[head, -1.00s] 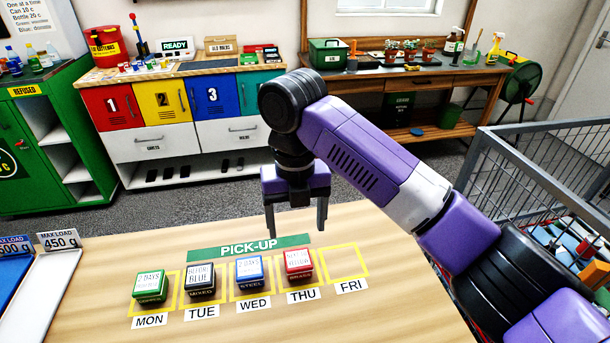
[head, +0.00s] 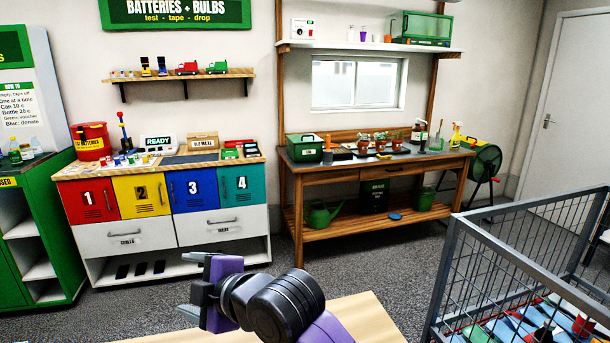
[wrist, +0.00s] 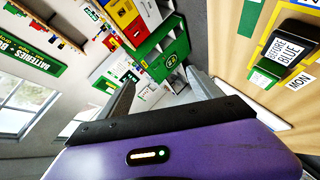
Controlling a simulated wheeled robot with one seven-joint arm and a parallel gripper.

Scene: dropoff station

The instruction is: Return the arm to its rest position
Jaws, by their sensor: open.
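My gripper (head: 190,286) is in the lower part of the head view, in front of the white drawer cabinet, pointing left. Its two grey fingers are spread and nothing is between them. The purple and black wrist (head: 285,305) is low in the picture, at the table's height or above it. The wrist view also shows the open fingers (wrist: 160,92), with the room behind the empty gap. In that view a black box reading "BEFORE BLUE" (wrist: 290,48) sits on the pick-up table at the right, apart from the fingers.
Only a corner of the wooden pick-up table (head: 368,318) shows in the head view. A grey wire cart (head: 500,270) holding coloured items stands at the right. The drawer cabinet (head: 130,240) and workbench (head: 385,220) stand beyond open grey floor.

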